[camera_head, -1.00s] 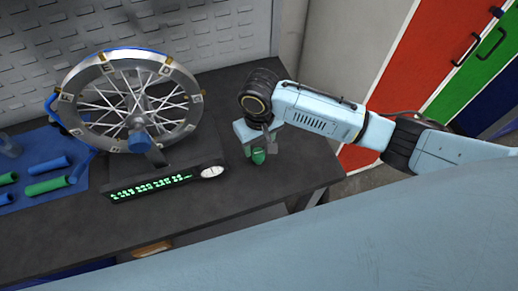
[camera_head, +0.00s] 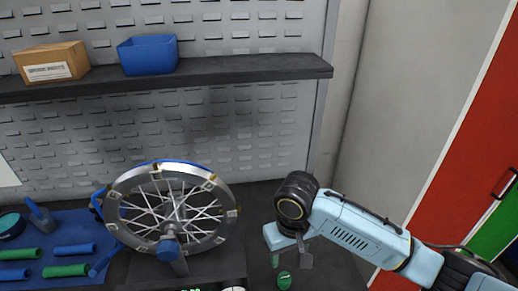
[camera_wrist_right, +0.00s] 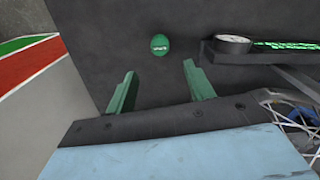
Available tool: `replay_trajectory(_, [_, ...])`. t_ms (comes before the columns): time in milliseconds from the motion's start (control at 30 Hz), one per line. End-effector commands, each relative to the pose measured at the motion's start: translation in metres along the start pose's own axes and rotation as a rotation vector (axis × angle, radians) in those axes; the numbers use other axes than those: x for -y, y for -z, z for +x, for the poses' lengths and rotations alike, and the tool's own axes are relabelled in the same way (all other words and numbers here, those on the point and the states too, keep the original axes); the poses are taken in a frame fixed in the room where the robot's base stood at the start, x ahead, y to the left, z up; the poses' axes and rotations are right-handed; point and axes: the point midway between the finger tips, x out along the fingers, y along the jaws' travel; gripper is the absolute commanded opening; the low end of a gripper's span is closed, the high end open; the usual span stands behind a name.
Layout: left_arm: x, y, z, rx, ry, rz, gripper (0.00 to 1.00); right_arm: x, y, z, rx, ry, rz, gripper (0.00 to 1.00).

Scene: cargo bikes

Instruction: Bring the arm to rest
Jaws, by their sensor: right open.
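My right arm comes in from the right in the head view. Its gripper (camera_head: 290,261) hangs over the dark workbench, open and empty. In the right wrist view the two green fingers (camera_wrist_right: 160,90) stand apart with only bench surface between them. A small round green piece with pale markings (camera_wrist_right: 160,44) lies on the bench beyond the fingertips, apart from them. It also shows just below the gripper at the bottom edge of the head view (camera_head: 285,281). My left gripper is not in view.
A spoked wheel (camera_head: 213,243) stands on a stand left of the gripper. A blue mat (camera_head: 75,224) holds green and blue grips. A shelf (camera_head: 220,74) above carries a cardboard box (camera_head: 52,63) and a blue bin (camera_head: 147,56).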

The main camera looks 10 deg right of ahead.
Motion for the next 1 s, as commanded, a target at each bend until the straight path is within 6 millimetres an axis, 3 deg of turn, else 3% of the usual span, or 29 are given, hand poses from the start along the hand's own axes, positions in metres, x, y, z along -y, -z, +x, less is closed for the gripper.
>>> replay_trajectory(167, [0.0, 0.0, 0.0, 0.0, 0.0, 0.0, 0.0, 0.013, -0.011, 0.008, -0.018, 0.044, -0.031, 0.53])
replay_trajectory(333, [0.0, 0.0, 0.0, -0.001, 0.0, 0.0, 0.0, 0.041, -0.038, 0.021, -0.096, 0.153, -0.087, 0.53])
replay_trajectory(500, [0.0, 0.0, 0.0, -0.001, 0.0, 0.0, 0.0, 0.048, -0.07, 0.028, -0.202, 0.222, -0.088, 0.53])
replay_trajectory(667, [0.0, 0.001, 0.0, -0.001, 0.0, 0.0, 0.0, 0.029, -0.104, 0.034, -0.281, 0.209, -0.044, 0.53])
replay_trajectory(1000, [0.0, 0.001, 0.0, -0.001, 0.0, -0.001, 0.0, -0.025, -0.17, 0.038, -0.321, 0.064, 0.035, 0.53])
